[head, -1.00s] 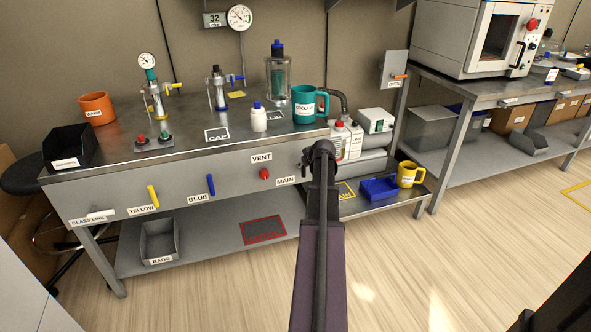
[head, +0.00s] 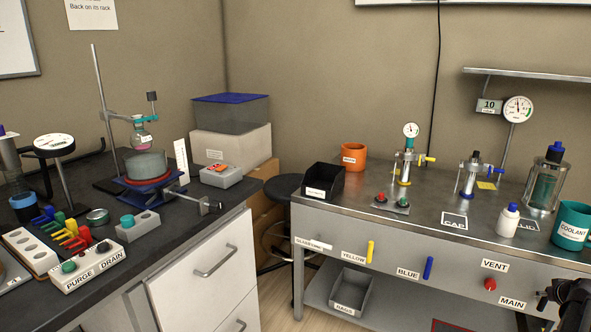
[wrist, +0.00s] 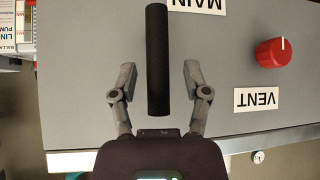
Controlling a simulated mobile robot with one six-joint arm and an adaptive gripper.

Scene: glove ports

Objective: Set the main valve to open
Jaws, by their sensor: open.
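In the wrist view, a black bar handle (wrist: 157,60) stands upright in the picture against the grey bench front. The upside-down MAIN label (wrist: 197,5) is close to its upper end, partly cut off. My gripper (wrist: 158,83) is open, one finger on each side of the handle's lower part, with a gap visible on both sides. Whether the handle is turned to open cannot be told. In the head view, the MAIN label (head: 512,303) is at lower right; my dark arm end beside it hides the handle.
A red knob (wrist: 273,52) is near the VENT label (wrist: 257,97). Yellow (head: 370,251) and blue (head: 428,267) handles are on the same front. Above the bench are a dial gauge (head: 518,109) and a display (head: 489,106) reading 10.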

